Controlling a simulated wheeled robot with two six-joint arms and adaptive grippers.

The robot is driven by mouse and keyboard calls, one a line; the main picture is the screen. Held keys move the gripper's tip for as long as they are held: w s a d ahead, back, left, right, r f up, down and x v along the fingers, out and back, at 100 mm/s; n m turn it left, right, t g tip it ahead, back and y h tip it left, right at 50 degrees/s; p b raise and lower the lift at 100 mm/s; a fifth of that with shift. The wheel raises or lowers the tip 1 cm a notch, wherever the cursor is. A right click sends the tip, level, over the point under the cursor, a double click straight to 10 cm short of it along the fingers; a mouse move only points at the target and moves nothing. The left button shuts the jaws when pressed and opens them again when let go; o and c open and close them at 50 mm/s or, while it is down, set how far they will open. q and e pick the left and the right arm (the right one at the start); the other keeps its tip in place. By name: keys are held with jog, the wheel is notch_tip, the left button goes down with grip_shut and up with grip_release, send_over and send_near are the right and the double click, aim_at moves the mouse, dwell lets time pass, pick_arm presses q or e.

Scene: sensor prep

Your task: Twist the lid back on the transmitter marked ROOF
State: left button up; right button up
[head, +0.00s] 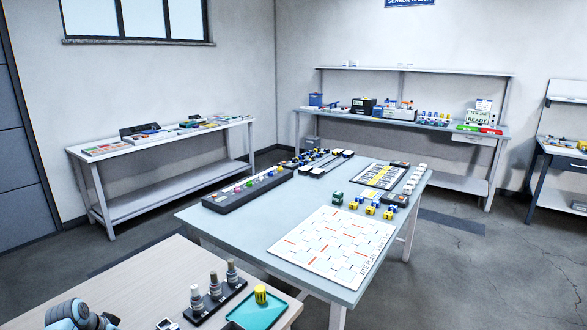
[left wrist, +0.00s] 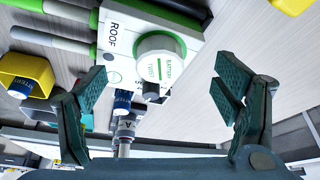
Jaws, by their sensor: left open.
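The white transmitter (left wrist: 116,62) marked ROOF, with green trim, fills the upper middle of the left wrist view. A round white lid (left wrist: 160,60) with a green label reading BATTERY and TWIST shows on its face; I cannot tell whether it is seated or only resting there. My left gripper (left wrist: 160,88) is open, its two dark fingers spread left and right of the lid, apart from it and empty. In the head view only part of my left arm shows at the bottom left. My right gripper is not in view.
In the left wrist view a yellow bin (left wrist: 27,72) and a blue battery (left wrist: 22,88) lie left of the transmitter. In the head view, a rack of three grey cylinders (head: 214,288) and a teal tray (head: 254,314) with a yellow piece stand on the near table.

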pick_arm(q)
jog(key=shift+r, duration=0.2)
jog(key=shift+r+p, duration=0.45)
jog(key=shift+p, duration=0.2)
notch_tip(320, 180, up, 6)
jog(key=p, duration=0.6)
jog(key=shift+r, duration=0.1)
